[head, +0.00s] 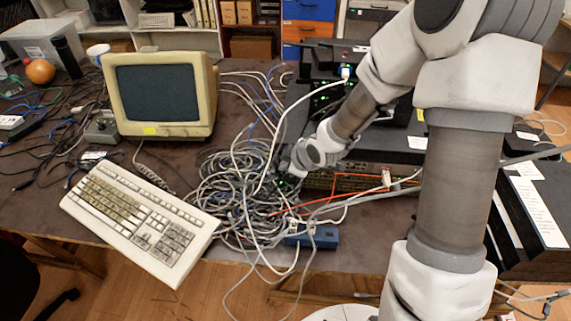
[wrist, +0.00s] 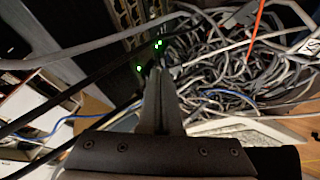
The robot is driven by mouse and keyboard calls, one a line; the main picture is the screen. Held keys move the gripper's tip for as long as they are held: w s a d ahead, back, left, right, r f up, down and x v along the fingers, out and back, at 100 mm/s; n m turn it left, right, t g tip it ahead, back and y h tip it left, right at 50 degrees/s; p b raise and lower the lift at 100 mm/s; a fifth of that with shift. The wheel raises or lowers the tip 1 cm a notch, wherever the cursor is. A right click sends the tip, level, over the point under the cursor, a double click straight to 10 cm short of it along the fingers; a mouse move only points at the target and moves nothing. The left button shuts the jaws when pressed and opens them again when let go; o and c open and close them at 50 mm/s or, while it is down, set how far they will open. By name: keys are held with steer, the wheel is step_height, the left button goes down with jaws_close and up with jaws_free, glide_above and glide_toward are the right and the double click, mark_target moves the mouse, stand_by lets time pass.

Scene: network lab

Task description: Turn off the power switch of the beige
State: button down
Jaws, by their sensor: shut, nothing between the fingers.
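A beige CRT monitor (head: 161,93) with a dark screen and a yellow label stands on the table at the left in the head view. A beige keyboard (head: 140,222) lies in front of it. I cannot make out a power switch on either. My gripper (head: 287,184) is low over the cable heap, right of the monitor and apart from it. In the wrist view its fingers (wrist: 158,82) are together and empty, pointing toward dark equipment with small green lights (wrist: 158,44). The exact gap between the fingertips and that equipment cannot be told.
A tangled heap of grey cables (head: 235,195) fills the table middle and also shows in the wrist view (wrist: 235,75). A blue box (head: 311,236) sits at the front edge. Dark network equipment (head: 395,143) stands right, partly behind my arm. An orange ball (head: 40,71) lies far left.

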steer(key=shift+w+r, duration=0.15)
steer(key=shift+w, duration=0.15)
steer(key=shift+r, duration=0.15)
steer(key=shift+r+p, duration=0.7)
steer(key=shift+p, duration=0.15)
steer(key=shift+s, duration=0.1)
